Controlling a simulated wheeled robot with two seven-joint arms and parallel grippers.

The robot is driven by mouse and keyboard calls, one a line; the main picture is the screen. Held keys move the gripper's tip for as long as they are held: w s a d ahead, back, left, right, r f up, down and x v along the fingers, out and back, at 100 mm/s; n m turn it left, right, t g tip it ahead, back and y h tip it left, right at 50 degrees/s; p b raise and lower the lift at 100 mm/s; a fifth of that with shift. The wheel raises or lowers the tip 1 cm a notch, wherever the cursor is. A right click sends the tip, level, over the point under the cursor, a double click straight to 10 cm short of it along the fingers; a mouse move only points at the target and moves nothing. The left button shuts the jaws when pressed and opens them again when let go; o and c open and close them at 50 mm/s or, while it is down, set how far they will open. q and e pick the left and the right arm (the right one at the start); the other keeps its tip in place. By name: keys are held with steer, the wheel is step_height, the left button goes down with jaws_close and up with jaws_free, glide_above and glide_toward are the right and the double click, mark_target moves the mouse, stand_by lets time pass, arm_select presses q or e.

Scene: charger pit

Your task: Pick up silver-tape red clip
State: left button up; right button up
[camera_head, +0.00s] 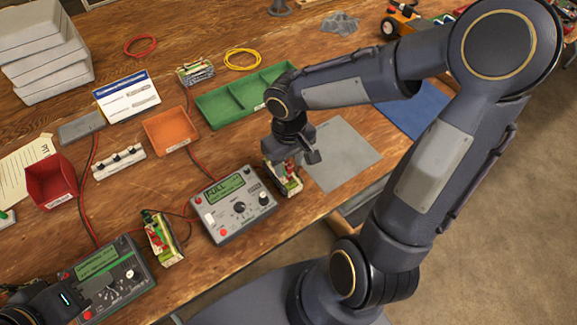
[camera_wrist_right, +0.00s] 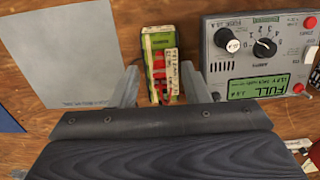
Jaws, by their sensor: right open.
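My right gripper (camera_head: 293,157) is over a green-and-cream battery pack (camera_head: 288,180) beside the right-hand charger. In the right wrist view the gripper (camera_wrist_right: 161,78) is open, with one finger on each side of the pack (camera_wrist_right: 158,42). A red clip (camera_wrist_right: 160,80) shows on the pack between the fingers, partly covered by a pale strip with writing (camera_wrist_right: 172,68). I cannot tell whether the fingers touch anything. No silver tape can be made out clearly. My left gripper (camera_head: 92,298) is at the lower left, partly cut off, over the left charger; its jaws are unclear.
The right charger (camera_head: 233,207) reads FULL. A left charger (camera_head: 125,262) and another battery pack (camera_head: 161,237) stand nearby. An orange tray (camera_head: 170,129), a green tray (camera_head: 215,108) and a red bin (camera_head: 50,184) lie behind. A grey mat (camera_head: 345,160) is clear.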

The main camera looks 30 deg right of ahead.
steer(key=shift+f, duration=0.25)
steer(key=c, duration=0.9)
steer(key=shift+o, duration=0.2)
steer(key=shift+r, duration=0.15)
steer(key=shift+r, duration=0.65)
steer(key=s+a+r, duration=0.9)
steer(key=s+r, duration=0.1)
steer(key=r, duration=0.1)
steer(key=shift+s+r+p, duration=0.25)
steer(key=shift+s+p, duration=0.1)
steer(key=shift+p, duration=0.05)
